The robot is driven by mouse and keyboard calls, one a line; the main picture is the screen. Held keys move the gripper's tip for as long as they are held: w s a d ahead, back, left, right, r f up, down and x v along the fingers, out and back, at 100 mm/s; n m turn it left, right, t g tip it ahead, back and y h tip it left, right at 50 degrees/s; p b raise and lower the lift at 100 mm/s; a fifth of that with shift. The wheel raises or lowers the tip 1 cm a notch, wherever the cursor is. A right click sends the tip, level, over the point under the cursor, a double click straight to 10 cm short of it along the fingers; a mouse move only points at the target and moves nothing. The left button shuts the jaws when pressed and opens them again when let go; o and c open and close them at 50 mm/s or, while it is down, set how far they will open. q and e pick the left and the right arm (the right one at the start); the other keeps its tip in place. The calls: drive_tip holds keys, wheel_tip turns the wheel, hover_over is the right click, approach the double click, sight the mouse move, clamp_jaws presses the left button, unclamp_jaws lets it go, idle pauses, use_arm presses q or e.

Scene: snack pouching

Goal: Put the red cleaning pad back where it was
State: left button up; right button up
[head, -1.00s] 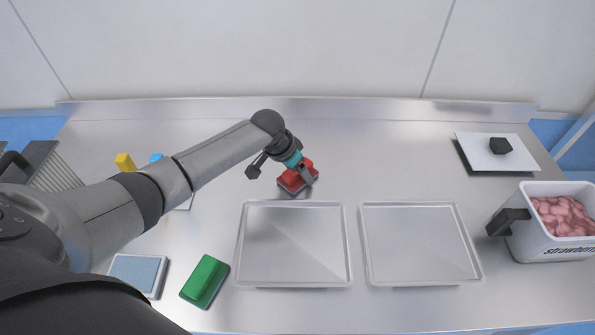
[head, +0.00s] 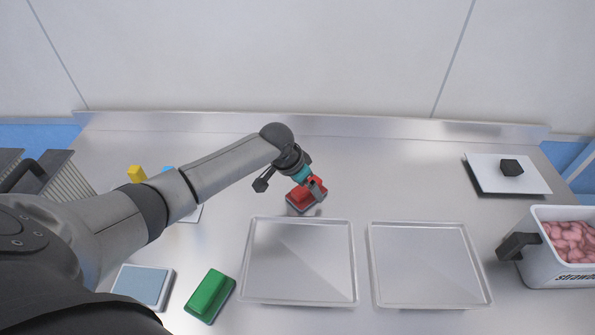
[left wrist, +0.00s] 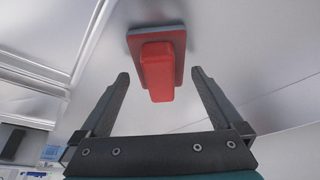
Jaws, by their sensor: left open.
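The red cleaning pad (head: 301,195), a red block handle on a flat base, sits on the metal table just behind the left tray. My left gripper (head: 314,185) is at the pad, reaching in from the left and partly covering it. In the left wrist view the gripper (left wrist: 160,75) is open, and the pad's red handle (left wrist: 157,72) shows between and just beyond the fingertips, with a gap on each side. The pad's base (left wrist: 175,36) lies beyond them. My right gripper is not in view.
Two clear trays (head: 258,224) (head: 378,230) lie in front of the pad. A green pad (head: 210,294) and a blue-topped block (head: 142,284) are at the front left. A strawberry bin (head: 548,268) and a black-knobbed white plate (head: 490,180) are at the right. The table's back middle is clear.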

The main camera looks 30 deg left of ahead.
use_arm(q)
drive_tip(key=p+v, duration=0.2)
drive_tip(key=v, duration=0.8)
drive_tip(key=shift+r, duration=0.35)
drive_tip(key=shift+s, duration=0.15)
